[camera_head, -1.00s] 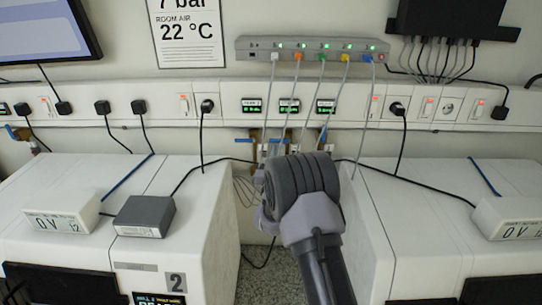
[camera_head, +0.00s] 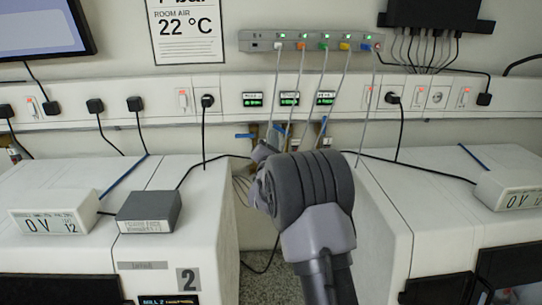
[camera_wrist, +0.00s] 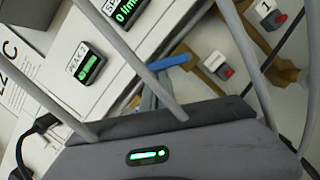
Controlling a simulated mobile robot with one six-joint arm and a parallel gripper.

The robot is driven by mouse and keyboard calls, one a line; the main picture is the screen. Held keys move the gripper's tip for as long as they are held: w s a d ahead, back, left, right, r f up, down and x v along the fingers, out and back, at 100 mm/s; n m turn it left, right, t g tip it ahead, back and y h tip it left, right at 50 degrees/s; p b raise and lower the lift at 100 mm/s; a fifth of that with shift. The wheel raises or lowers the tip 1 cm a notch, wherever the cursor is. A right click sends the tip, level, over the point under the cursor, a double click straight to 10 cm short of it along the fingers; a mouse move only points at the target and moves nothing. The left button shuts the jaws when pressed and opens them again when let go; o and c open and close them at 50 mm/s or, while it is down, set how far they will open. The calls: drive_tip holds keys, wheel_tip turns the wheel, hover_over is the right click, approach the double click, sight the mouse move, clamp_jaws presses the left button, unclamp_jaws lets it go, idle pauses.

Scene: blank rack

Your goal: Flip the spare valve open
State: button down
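Small valves on brass fittings sit under the wall rail, behind my arm. In the head view a blue handle (camera_head: 245,135) shows left of my gripper (camera_head: 263,151), whose tip is close below the valves and largely hidden by my wrist. The wrist view shows a blue valve handle (camera_wrist: 172,62) beside a brass fitting (camera_wrist: 216,66), with a grey hose near it. The dark grey gripper body (camera_wrist: 200,135) with a green light fills the bottom. I cannot make out its fingertips or whether it touches a valve. I cannot read which valve is the spare.
Thin cables hang from a grey hub (camera_head: 310,42) across the space before the valves. Three green displays (camera_head: 289,99) sit on the rail. White cabinets (camera_head: 190,210) stand either side of a narrow gap, with a grey box (camera_head: 149,212) on the left one.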

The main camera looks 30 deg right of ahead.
sight(279, 128)
drive_tip(key=r+m, duration=0.1)
drive_tip(key=m, duration=0.2)
drive_tip(key=d+r+m+g, duration=0.1)
drive_tip(key=m, duration=0.2)
drive_tip(key=r+m+g, duration=0.1)
drive_tip(key=m, duration=0.2)
drive_tip(key=shift+s+d+r+h, duration=0.25)
drive_tip(key=shift+s+h, duration=0.05)
drive_tip(key=shift+f, duration=0.1)
drive_tip(key=shift+d+f, duration=0.1)
drive_tip(key=shift+f, duration=0.05)
